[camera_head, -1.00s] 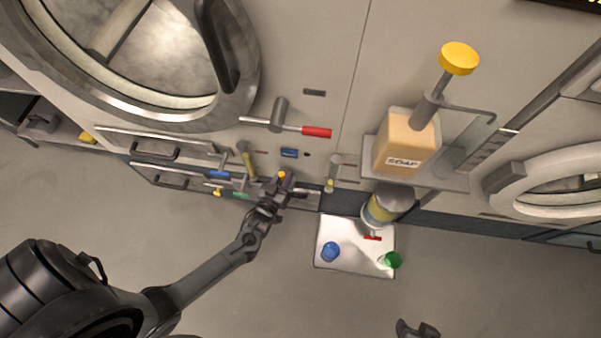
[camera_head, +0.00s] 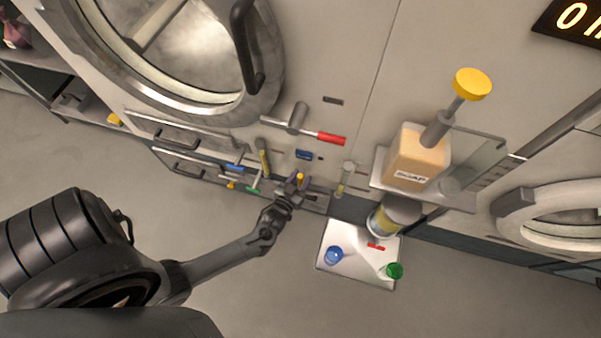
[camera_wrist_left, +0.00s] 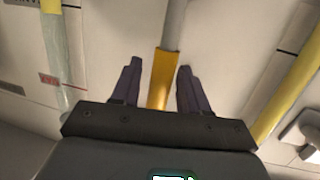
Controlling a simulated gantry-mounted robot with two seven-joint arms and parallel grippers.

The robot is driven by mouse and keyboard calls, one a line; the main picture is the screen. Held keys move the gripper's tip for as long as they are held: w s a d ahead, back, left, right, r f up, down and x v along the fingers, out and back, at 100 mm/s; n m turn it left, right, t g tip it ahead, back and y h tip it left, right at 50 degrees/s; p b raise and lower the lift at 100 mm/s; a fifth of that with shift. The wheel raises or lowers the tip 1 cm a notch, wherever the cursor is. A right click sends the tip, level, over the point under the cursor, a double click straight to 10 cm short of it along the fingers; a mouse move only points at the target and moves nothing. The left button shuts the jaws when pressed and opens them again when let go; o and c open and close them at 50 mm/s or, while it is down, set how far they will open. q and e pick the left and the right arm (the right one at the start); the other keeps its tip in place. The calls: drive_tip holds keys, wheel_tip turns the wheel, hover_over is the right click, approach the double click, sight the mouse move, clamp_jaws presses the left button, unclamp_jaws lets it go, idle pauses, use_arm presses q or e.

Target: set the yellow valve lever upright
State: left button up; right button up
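A yellow lever grip (camera_wrist_left: 162,78) on a grey shaft stands between the fingers of my left gripper (camera_wrist_left: 159,72) in the left wrist view. The two dark fingers are spread, one on each side, with gaps visible beside the grip. In the head view my left gripper (camera_head: 297,184) is at the low front of the machine, with the yellow end (camera_head: 300,176) showing at its fingers. The lever's pivot is hidden in the head view. My right gripper is not in view.
Yellow-and-clear tubes stand on both sides, left (camera_head: 263,158) and right (camera_head: 345,178). A red-handled lever (camera_head: 331,139) lies nearly level above. A soap dispenser (camera_head: 417,158) juts out at right. A white tray (camera_head: 357,265) with a blue and a green item is below.

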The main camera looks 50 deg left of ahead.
use_arm(q)
drive_tip(key=shift+s, duration=0.1)
drive_tip(key=shift+s+d, duration=0.1)
drive_tip(key=shift+s, duration=0.05)
drive_tip(key=p+v, duration=0.3)
drive_tip(key=v, duration=0.7)
drive_tip(key=shift+s+r, duration=0.1)
idle(0.3)
